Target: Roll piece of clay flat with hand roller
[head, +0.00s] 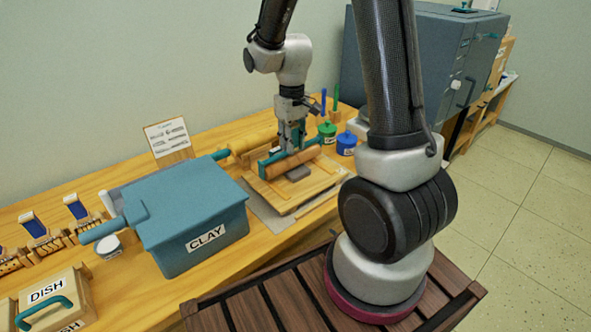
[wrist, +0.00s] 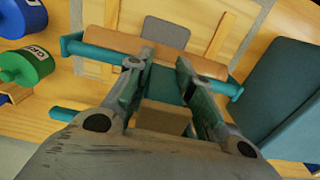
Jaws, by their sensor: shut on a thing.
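The hand roller (head: 290,164) has a wooden cylinder in a teal frame and is over the wooden board (head: 325,176). My gripper (head: 291,147) points down and is shut on the roller's teal frame. The wrist view also shows the fingers of my gripper (wrist: 160,72) around the frame, with the roller's cylinder (wrist: 204,64) beyond them. A grey piece of clay (head: 299,174) lies on the board beside the roller; part of the clay (wrist: 165,32) shows past the cylinder in the wrist view. The roller hides the rest, so I cannot tell whether they touch.
A teal bin labelled CLAY (head: 190,225) stands left of the board. A rolling pin (head: 254,142) lies behind the roller. Green (head: 327,131) and blue (head: 346,144) jars stand to the right. A large blue-grey cabinet (head: 440,60) is at the back right. A small sign (head: 168,138) stands behind.

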